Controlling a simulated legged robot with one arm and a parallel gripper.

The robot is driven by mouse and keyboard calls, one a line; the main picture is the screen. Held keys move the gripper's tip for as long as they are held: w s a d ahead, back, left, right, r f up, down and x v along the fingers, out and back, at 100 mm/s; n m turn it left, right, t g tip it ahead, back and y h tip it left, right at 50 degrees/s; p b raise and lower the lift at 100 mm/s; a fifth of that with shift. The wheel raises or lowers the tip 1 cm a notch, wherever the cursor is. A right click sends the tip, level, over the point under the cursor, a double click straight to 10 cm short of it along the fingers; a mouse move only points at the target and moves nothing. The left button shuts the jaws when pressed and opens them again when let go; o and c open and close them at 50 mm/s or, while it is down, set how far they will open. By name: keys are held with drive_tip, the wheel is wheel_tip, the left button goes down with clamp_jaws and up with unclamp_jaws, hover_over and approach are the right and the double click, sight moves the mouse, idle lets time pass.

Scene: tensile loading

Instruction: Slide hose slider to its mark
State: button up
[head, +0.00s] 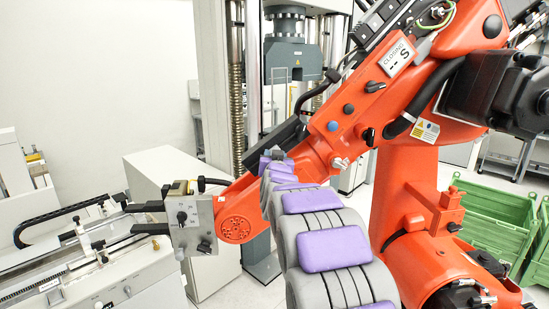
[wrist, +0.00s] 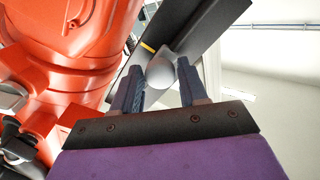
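A pale grey round knob (wrist: 160,72), which appears to be the hose slider's handle, sits against a dark rail (wrist: 205,25) in the wrist view. A short yellow mark (wrist: 148,47) shows on the rail just up and left of the knob. My gripper (wrist: 160,70) is open, one finger on each side of the knob, with small gaps visible; whether either finger touches cannot be told.
The orange machine arm also fills the left of the wrist view (wrist: 60,50), close to my gripper. A grey box with knobs (head: 190,220) ends that arm at left. The testing frame (head: 215,80) stands behind. Green crates (head: 485,215) lie at right.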

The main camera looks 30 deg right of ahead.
clamp_jaws()
drive_tip(key=shift+a+f, duration=0.15)
drive_tip(key=shift+o, duration=1.8)
unclamp_jaws()
drive_tip(key=b+v, duration=0.2)
drive_tip(key=v, duration=1.5)
